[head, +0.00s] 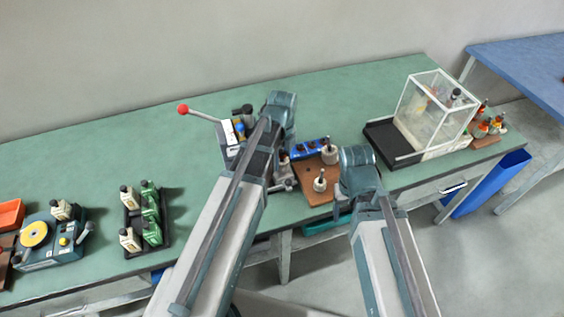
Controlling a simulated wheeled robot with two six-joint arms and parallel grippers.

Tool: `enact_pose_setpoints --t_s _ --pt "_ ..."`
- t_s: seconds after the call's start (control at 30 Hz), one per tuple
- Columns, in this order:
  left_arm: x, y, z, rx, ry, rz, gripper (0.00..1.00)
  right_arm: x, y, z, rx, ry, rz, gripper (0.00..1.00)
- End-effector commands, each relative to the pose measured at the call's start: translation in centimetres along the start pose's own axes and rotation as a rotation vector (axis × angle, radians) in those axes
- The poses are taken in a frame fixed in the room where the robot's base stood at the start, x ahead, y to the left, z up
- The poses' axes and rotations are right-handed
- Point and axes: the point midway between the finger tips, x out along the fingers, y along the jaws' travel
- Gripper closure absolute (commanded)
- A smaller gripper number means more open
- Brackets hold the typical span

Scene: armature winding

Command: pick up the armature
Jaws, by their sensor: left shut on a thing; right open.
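A brown wooden board (302,192) on the green bench carries two upright armatures with shafts, one at the back (331,153) and one at the front (320,183). My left gripper (284,180) is at the board's left edge, beside the winding machine (229,132) with its red-knobbed lever. It is shut on a small grey thing that looks like an armature, mostly hidden by the gripper and arm. My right gripper (341,208) is open and empty, just right of the board near the bench's front edge.
A blue tray (305,149) of small parts lies behind the board. A clear box (435,107) and black tray (392,143) stand at right. A rack of green and cream bottles (141,225) and a yellow-disc device (45,243) stand left. The back middle-left bench is clear.

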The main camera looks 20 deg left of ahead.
Motion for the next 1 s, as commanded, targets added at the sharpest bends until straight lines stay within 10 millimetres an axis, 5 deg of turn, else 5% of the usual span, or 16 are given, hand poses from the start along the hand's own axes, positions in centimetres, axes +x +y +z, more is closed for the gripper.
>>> enact_pose_setpoints --t_s 0.47,1.0 --pt "-1.5 0.0 0.0 0.000 0.000 0.000 1.00 -1.5 0.1 0.1 0.000 0.000 0.000 0.34" --pt "-9.3 0.0 0.0 0.000 0.000 0.000 1.00 -9.2 0.9 0.5 -0.001 0.000 0.000 0.34"
